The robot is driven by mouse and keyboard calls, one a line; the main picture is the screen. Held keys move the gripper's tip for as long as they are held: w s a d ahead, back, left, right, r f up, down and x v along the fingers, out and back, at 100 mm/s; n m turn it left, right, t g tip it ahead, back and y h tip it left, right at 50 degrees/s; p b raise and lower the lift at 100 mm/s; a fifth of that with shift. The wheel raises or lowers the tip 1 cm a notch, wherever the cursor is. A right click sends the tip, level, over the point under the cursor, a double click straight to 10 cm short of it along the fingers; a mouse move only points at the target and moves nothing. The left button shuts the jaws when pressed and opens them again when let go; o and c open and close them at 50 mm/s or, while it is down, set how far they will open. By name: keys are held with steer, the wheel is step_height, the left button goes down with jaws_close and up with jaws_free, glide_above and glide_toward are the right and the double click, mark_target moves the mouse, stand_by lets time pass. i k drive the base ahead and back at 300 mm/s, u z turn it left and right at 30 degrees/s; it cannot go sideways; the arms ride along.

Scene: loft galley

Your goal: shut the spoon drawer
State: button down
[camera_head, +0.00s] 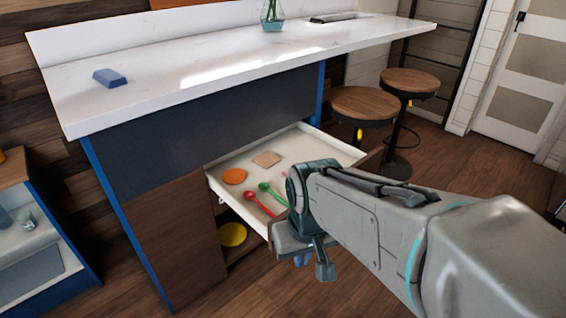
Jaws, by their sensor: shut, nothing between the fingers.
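The spoon drawer (295,148) stands pulled out from under the counter. It is white inside, with a dark wood front that my arm partly covers. A red spoon (258,203) and a green spoon (271,191) lie in it. An orange disc (235,176) and a tan square (267,159) lie there too. My gripper (325,268) is at the drawer's front, pointing down, shut and empty. Whether it touches the drawer front, I cannot tell.
The white counter (190,70) carries a blue block (110,77) and a glass vase (272,14). A yellow bowl (232,234) sits on a shelf below the drawer. Two round stools (364,104) stand behind the drawer's right side. The floor at front left is clear.

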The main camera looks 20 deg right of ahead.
mark_target(300, 143)
steer(key=u, duration=0.55)
steer(key=i, duration=0.9)
steer(key=z, duration=1.05)
